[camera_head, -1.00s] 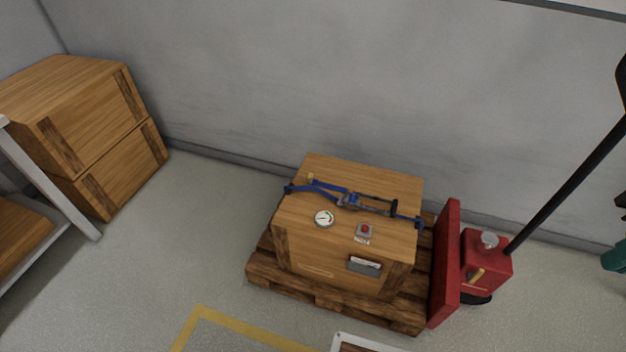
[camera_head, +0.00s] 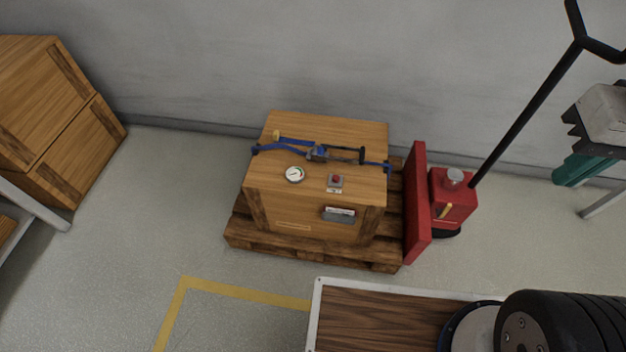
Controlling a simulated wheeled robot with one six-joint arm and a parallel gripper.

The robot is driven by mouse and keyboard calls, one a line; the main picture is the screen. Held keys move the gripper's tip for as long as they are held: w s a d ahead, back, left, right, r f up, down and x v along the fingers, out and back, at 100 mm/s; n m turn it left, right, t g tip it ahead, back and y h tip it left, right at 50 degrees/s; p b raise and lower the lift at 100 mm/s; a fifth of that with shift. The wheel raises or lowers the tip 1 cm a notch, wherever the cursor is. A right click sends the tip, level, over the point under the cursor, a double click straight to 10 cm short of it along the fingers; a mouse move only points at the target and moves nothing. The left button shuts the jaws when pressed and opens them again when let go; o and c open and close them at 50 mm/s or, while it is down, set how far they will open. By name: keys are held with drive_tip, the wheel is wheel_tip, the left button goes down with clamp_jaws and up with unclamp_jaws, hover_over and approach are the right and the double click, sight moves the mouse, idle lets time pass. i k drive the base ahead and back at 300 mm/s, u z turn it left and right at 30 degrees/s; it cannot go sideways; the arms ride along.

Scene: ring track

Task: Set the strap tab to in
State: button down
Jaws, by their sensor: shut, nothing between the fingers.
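A blue strap (camera_head: 283,147) with a metal buckle (camera_head: 317,153) and a dark bar handle (camera_head: 350,152) lies across the top of a wooden crate (camera_head: 265,195). A small yellowish tab (camera_head: 276,134) shows near the strap's left end. It is too small to tell whether it is in or out. A round white gauge (camera_head: 294,175) and a grey box with a red button (camera_head: 336,182) sit in front of the strap on the crate. My gripper is not in view.
The crate stands on a pallet (camera_head: 240,239), with a red pallet jack (camera_head: 455,203) at its right. A white-edged wooden surface (camera_head: 380,318) with black, ribbed round objects (camera_head: 560,325) fills the lower right. Stacked crates (camera_head: 45,100) stand left. Floor left of the pallet is clear.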

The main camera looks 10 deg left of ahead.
sight(276, 138)
drive_tip(key=z, duration=0.1)
drive_tip(key=k, duration=1)
drive_tip(key=u, duration=1.2)
drive_tip(key=i, duration=1.4)
drive_tip(key=z, duration=0.7)
drive_tip(key=i, duration=0.4)
drive_tip(key=z, duration=0.4)
